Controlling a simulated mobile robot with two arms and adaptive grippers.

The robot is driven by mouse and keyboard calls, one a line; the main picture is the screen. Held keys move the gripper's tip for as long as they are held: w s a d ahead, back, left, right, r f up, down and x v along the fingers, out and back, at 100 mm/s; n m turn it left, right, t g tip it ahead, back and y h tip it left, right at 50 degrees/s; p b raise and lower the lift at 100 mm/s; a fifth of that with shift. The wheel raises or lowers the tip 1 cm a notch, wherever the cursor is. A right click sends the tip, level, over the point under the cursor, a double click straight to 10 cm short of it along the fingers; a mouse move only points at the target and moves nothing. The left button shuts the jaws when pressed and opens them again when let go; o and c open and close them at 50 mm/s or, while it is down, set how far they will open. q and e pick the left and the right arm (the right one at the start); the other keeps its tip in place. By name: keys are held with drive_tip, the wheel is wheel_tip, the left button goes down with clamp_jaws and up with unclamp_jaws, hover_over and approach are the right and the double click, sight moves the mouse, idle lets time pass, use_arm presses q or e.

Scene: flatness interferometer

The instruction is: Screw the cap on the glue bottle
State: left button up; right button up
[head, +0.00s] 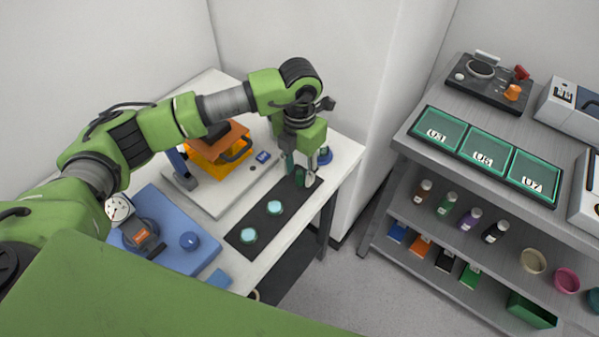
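My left gripper (299,178) points down over the far end of a black mat (262,222) on the white table. Its fingers stand a little apart; whether they hold something between them is too small to tell. I cannot make out a glue bottle or its cap for certain. Several small bottles stand on the right shelf: a brown one (422,191), a green one (447,203), a purple one (469,219) and a black one (495,231). My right gripper is not in view.
Two teal discs (274,208) lie on the mat. An orange device on a white base (222,200) stands left of the gripper, under my arm. A blue plate (185,252) carries a gauge. Green trays (487,152) lie on the shelf top. Floor separates table and shelf.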

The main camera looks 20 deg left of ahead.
use_arm(q)
drive_tip(key=shift+f, duration=0.65)
drive_tip(key=c, duration=0.7)
drive_tip(key=shift+c, duration=0.2)
drive_tip(key=shift+r, duration=0.1)
